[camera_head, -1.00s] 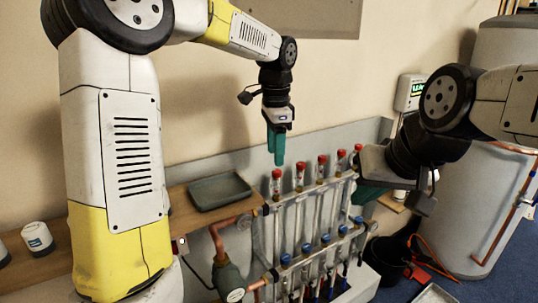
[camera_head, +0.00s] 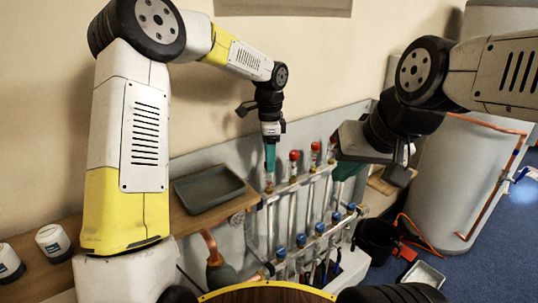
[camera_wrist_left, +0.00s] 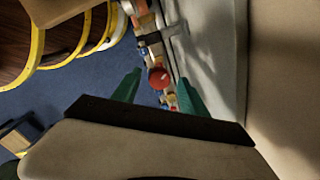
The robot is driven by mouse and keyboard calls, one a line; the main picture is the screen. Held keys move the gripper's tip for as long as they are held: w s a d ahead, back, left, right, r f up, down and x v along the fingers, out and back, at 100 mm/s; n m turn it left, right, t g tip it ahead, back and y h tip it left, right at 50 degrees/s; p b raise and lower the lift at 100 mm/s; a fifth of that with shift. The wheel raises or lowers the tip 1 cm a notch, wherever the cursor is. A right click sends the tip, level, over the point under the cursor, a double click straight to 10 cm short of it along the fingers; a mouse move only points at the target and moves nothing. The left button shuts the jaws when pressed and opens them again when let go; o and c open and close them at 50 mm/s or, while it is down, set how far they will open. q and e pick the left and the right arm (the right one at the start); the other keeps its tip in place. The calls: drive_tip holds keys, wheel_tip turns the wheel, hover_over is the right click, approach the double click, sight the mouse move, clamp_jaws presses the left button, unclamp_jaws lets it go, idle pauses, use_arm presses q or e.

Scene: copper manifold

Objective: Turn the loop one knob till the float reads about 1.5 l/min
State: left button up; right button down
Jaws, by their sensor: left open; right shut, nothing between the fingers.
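The manifold (camera_head: 318,178) stands against the wall, with clear float tubes topped by red knobs (camera_head: 294,155) and a lower row of blue knobs (camera_head: 301,240). My left gripper (camera_head: 270,168) points down at the top of the leftmost tube and hides its red knob. In the left wrist view, a red knob (camera_wrist_left: 158,77) shows between the open green fingers of my left gripper (camera_wrist_left: 158,88); contact cannot be told. My right gripper (camera_head: 347,171) is shut and empty at the manifold's right end, partly hidden by its wrist. The float readings are too small to read.
A grey tray (camera_head: 209,188) lies on the wooden shelf left of the manifold, with two white-labelled jars (camera_head: 53,241) further left. A black bucket (camera_head: 376,240) and a light tray (camera_head: 425,275) are on the blue floor. A large grey tank (camera_head: 455,180) stands at right.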

use_arm(q)
drive_tip(key=shift+f, duration=0.25)
drive_tip(key=shift+c, duration=0.3)
clamp_jaws()
drive_tip(key=n, duration=0.5)
drive_tip(key=shift+n, duration=0.4)
drive_tip(key=shift+o, duration=0.3)
unclamp_jaws()
drive_tip(key=shift+r, duration=3.95)
